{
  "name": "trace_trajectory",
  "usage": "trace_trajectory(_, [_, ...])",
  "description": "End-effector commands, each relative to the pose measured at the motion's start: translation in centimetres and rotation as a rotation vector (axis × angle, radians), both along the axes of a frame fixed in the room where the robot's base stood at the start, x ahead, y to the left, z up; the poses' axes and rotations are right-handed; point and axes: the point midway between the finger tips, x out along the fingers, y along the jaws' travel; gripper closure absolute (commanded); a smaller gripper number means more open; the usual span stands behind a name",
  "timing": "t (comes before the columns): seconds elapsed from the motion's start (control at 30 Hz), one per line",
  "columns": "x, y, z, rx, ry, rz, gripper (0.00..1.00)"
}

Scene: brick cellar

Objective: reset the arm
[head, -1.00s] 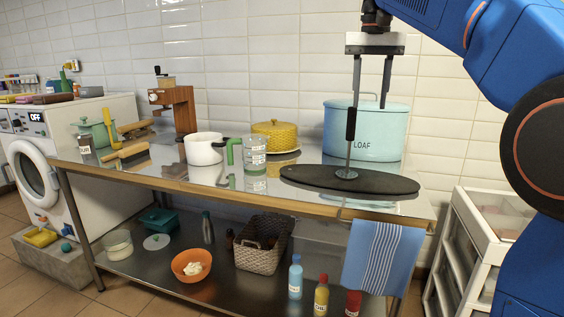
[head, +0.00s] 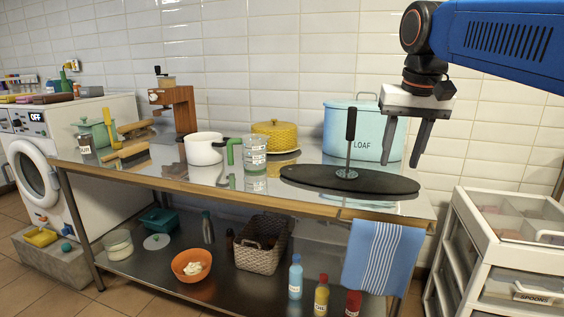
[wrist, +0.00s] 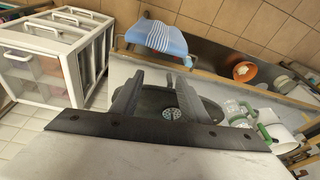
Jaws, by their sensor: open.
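My gripper (head: 402,142) is open and empty in the head view. It hangs in the air in front of the light blue LOAF bin, over the right end of the steel table (head: 405,205). Its two dark fingers point down, a little tilted.
The LOAF bin (head: 340,128) stands behind the board. A white drawer unit (head: 470,215) is at the right. A blue striped towel (head: 383,255) hangs from the table's front edge. A measuring jug (head: 254,155) and white pot (head: 204,149) stand left of the board.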

Motion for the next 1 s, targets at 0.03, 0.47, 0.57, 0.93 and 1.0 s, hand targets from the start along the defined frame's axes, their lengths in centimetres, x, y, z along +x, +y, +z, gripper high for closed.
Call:
trace_trajectory(0.03, [-1.6,-0.4,-1.5,-0.001,-0.009,0.008,0.59])
trace_trajectory(0.47, [-12.5,-2.4,-15.8,-0.017,-0.096,0.107,0.59])
trace_trajectory(0.57, [-15.0,-2.7,-19.6,-0.023,-0.116,0.126,0.59])
trace_trajectory(0.93, [-20.1,-3.2,-28.1,-0.039,-0.16,0.167,0.59])
trace_trajectory(1.0, [-20.2,-3.2,-28.4,-0.04,-0.161,0.169,0.59])
